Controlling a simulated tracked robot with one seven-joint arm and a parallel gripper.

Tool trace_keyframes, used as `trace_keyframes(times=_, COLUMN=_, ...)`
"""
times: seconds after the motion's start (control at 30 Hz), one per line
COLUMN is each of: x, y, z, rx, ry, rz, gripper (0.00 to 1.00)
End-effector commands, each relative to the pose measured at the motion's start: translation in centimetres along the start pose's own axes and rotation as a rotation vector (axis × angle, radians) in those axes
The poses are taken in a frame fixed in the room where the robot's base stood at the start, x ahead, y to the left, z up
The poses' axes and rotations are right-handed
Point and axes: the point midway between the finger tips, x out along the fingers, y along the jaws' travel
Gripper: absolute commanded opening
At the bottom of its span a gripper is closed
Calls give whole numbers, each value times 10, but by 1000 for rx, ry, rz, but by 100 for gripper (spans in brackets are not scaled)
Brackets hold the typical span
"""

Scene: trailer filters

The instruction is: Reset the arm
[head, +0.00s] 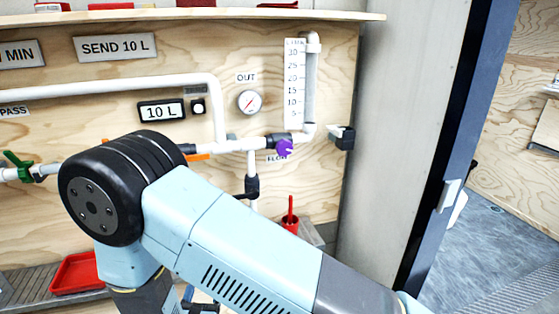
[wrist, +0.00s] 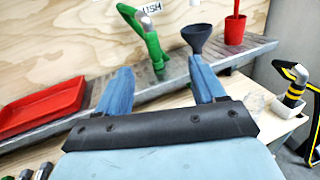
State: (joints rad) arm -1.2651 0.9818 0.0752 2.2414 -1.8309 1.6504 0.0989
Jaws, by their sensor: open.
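My arm (head: 235,245) is light blue with a black joint and crosses the lower middle of the head view, in front of the plywood panel. My gripper (wrist: 162,85) shows in the wrist view with its two blue fingers spread apart and nothing between them. Beyond the fingers are a grey ledge and a green pipe fitting (wrist: 148,40). A dark funnel (wrist: 196,36) stands behind the right fingertip. In the head view the fingers cannot be made out.
The panel carries white pipes (head: 120,84), a gauge (head: 249,102), a purple knob (head: 284,148) and a "10 L" display (head: 162,111). A red tray (wrist: 45,108) lies left on the ledge; a red cup (wrist: 235,30) stands right. A yellow-black tool (wrist: 294,82) sits in a white holder. A doorway opens right.

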Motion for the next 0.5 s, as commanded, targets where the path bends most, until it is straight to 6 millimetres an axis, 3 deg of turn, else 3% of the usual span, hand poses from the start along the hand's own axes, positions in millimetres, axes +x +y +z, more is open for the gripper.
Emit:
trace_keyframes(times=0.27, x=32, y=-31, z=41, rx=65, ry=0, rz=-165, gripper=69)
trace_keyframes(times=0.37, x=47, y=-49, z=60, rx=102, ry=3, rz=-250, gripper=69)
trace_keyframes(times=0.5, x=69, y=-87, z=98, rx=181, ry=8, rz=-415, gripper=69)
